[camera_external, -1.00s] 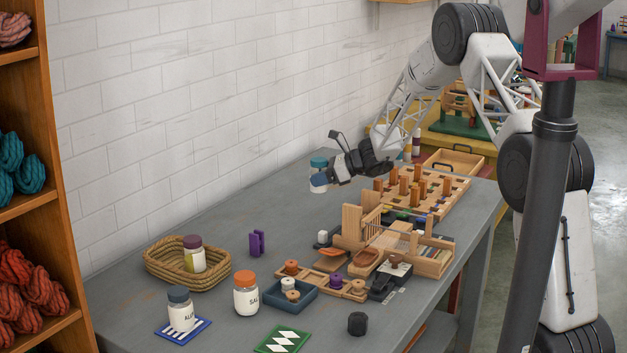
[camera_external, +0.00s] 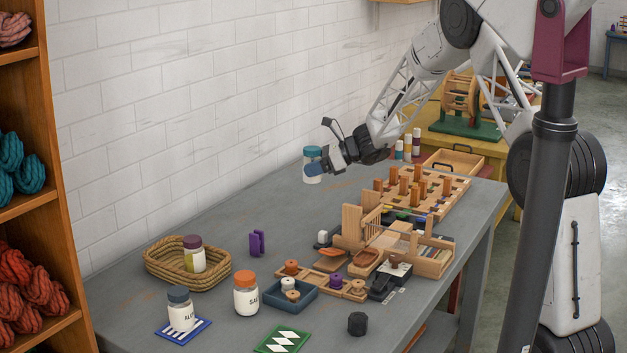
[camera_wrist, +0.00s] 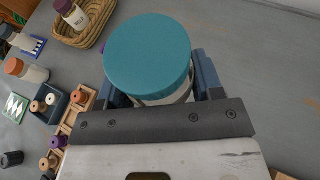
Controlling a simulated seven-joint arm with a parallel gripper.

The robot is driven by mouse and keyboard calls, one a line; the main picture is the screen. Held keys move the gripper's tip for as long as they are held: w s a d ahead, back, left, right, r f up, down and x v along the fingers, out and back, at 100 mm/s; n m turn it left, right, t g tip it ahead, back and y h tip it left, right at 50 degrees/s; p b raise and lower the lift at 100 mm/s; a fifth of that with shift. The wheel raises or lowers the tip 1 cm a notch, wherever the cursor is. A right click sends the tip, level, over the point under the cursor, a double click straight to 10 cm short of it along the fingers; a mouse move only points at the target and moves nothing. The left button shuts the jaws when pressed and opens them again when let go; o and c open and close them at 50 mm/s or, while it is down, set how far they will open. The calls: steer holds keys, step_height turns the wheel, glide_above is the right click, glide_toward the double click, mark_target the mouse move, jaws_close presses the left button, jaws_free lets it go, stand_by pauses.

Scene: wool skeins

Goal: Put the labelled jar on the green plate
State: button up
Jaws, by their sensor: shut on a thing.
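My gripper (camera_external: 318,170) is shut on a jar with a teal lid (camera_external: 313,152), near the back wall beyond the wooden racks. In the wrist view the teal lid (camera_wrist: 148,57) fills the space between my two blue fingers (camera_wrist: 155,80). No label shows on this jar, and I cannot tell whether its base touches the table. The green plate (camera_external: 268,348) with white diamonds lies empty at the front edge; it also shows in the wrist view (camera_wrist: 15,107).
A purple-lidded jar (camera_external: 194,261) stands in a wicker basket (camera_external: 158,268). A blue tray of spools (camera_external: 310,302), wooden racks (camera_external: 435,262) and a black weight (camera_external: 357,323) crowd the middle and right. A purple piece (camera_external: 257,243) stands alone. The table along the wall is mostly clear.

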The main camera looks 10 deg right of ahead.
steer(key=s+a+r+n+g, duration=0.15)
steer(key=s+a, duration=0.35)
steer(key=s, duration=1.1)
steer(key=s+a+n+g, duration=0.2)
steer(key=s+a+g, duration=0.15)
steer(key=s, duration=1.15)
steer(key=s+d+f+n+g, duration=0.1)
steer(key=s+n+g, duration=0.1)
steer(key=s, duration=1.3)
steer(key=s+f+n+g, duration=0.1)
steer(key=s+n, duration=0.1)
steer(key=s, duration=1.3)
step_height(320, 180, down, 10)
steer(key=shift+s+r, duration=0.15)
steer(key=shift+r, duration=0.05)
steer(key=shift+m, duration=0.25)
glide_above(284, 341)
steer(key=shift+f, duration=0.75)
steer(key=shift+f, duration=1.75)
